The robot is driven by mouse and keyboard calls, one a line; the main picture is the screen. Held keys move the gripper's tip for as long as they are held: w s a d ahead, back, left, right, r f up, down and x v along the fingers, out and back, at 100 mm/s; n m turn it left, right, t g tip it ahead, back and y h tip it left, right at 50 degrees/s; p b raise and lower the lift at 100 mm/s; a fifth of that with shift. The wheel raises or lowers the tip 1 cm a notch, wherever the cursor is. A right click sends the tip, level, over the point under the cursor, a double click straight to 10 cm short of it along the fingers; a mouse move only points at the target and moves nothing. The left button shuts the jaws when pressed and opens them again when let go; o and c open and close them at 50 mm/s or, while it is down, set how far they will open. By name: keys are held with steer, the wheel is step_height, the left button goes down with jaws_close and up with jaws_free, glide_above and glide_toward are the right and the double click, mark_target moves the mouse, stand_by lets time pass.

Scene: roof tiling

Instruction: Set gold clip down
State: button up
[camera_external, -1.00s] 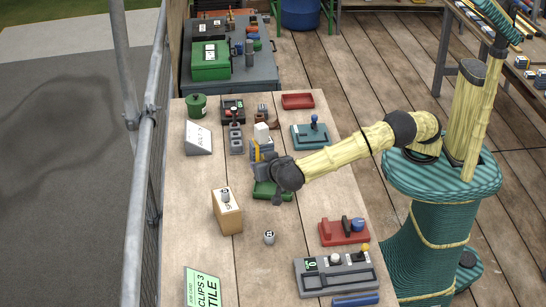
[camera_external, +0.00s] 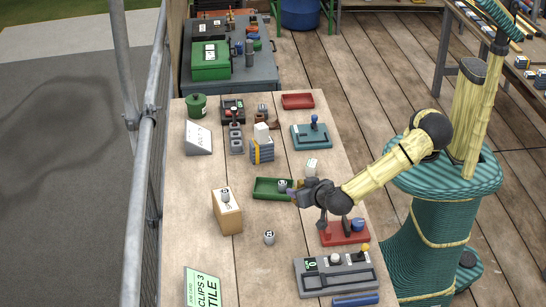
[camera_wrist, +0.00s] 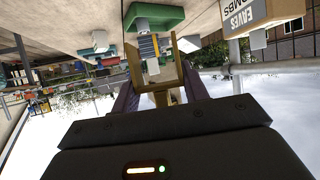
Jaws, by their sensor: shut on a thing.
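In the wrist view the gold clip (camera_wrist: 187,78), a U-shaped bracket, sits between the two purple fingers of my gripper (camera_wrist: 160,92). The gripper is shut on it, and the clip's open side faces away from my wrist. In the external view my gripper (camera_external: 295,191) points left at the right end of the green tray (camera_external: 267,195). The clip cannot be made out there. A small grey cylinder (camera_external: 283,185) shows at the tray's right end, close to the fingertips.
A grey and yellow stack (camera_external: 262,152) stands behind the tray. A tan box (camera_external: 228,213) with a grey piece on top stands front left. A grey control panel (camera_external: 337,275) is at the front. Bare wood lies left of the tan box.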

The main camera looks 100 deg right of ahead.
steer(key=shift+f, duration=3.15)
steer(key=shift+f, duration=0.1)
steer(key=shift+f+p, duration=0.4)
steer(key=shift+f, duration=1.35)
steer(key=shift+f, duration=0.2)
steer(key=o, duration=1)
steer(key=shift+r, duration=0.2)
